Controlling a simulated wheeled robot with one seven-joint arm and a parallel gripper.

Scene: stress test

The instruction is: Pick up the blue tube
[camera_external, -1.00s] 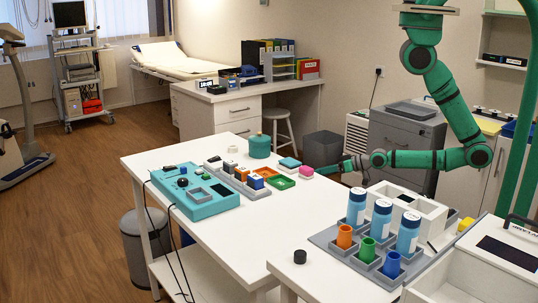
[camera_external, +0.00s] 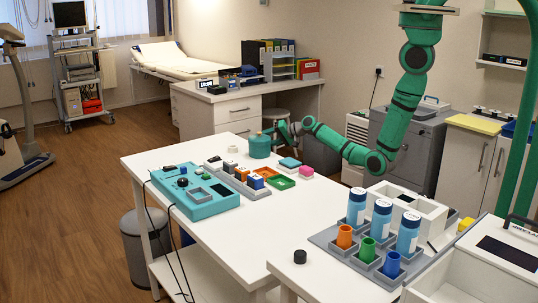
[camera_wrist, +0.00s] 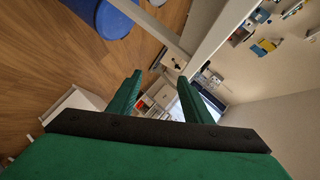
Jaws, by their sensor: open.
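My gripper (camera_external: 272,132) is at the far side of the white table, by the teal pot, well away from the blue tube. In the wrist view my gripper (camera_wrist: 158,88) shows two green fingers spread apart with nothing between them. The blue tube is not recognisable in the wrist view.
Several tall blue-and-white bottles (camera_external: 381,218) stand in the rack behind the tubes. A white block with openings (camera_external: 430,215) and a white machine (camera_external: 490,262) are to the right. A teal pot (camera_external: 260,147) is on the table. A black cap (camera_external: 300,257) lies left of the rack.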

